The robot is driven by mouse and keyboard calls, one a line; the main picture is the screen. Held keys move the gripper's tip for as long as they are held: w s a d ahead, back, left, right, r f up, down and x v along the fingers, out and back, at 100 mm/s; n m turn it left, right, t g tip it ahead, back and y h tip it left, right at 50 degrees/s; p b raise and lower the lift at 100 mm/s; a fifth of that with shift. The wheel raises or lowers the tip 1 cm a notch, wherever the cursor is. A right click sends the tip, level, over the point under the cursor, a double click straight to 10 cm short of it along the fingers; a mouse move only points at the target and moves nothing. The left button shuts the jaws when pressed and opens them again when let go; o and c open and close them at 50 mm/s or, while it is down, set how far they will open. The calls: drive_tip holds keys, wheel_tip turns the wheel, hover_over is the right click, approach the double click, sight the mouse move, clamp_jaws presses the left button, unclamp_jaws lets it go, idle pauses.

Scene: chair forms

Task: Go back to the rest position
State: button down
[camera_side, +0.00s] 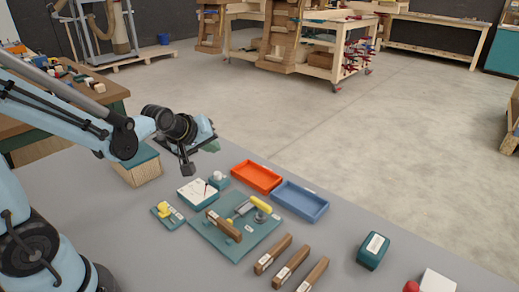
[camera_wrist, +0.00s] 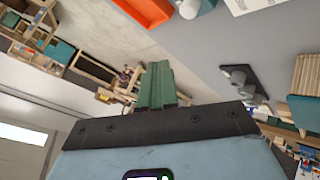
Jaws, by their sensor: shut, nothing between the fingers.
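My gripper (camera_side: 210,146) is at the end of my light blue arm, raised above the back left of the grey table (camera_side: 130,225). It is apart from everything on the table. In the wrist view its two green fingers (camera_wrist: 157,78) are pressed together with nothing between them. Below and to the right of it in the side view are an orange tray (camera_side: 257,176) and a blue tray (camera_side: 300,201), both seemingly empty. A teal mat (camera_side: 220,245) carries a brown wooden piece (camera_side: 223,226) and a yellow-handled tool (camera_side: 260,204).
Several brown wooden bars (camera_side: 291,266) lie at the front. A teal box (camera_side: 373,250) stands to their right. A white notepad (camera_side: 197,192) and a yellow object (camera_side: 164,209) lie left of the mat. A wooden block with a teal top (camera_side: 139,165) stands near my arm.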

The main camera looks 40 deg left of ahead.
drive_tip(key=shift+d, duration=0.1)
drive_tip(key=s+d+r+m+g+h, duration=0.2)
drive_tip(key=s+d+r+m, duration=0.1)
drive_tip(key=s+d+m, duration=0.5)
drive_tip(key=s+m, duration=0.3)
drive_tip(key=shift+s+d+r, duration=0.25)
drive_tip(key=shift+s, duration=0.15)
drive_tip(key=c, duration=1.8)
unclamp_jaws()
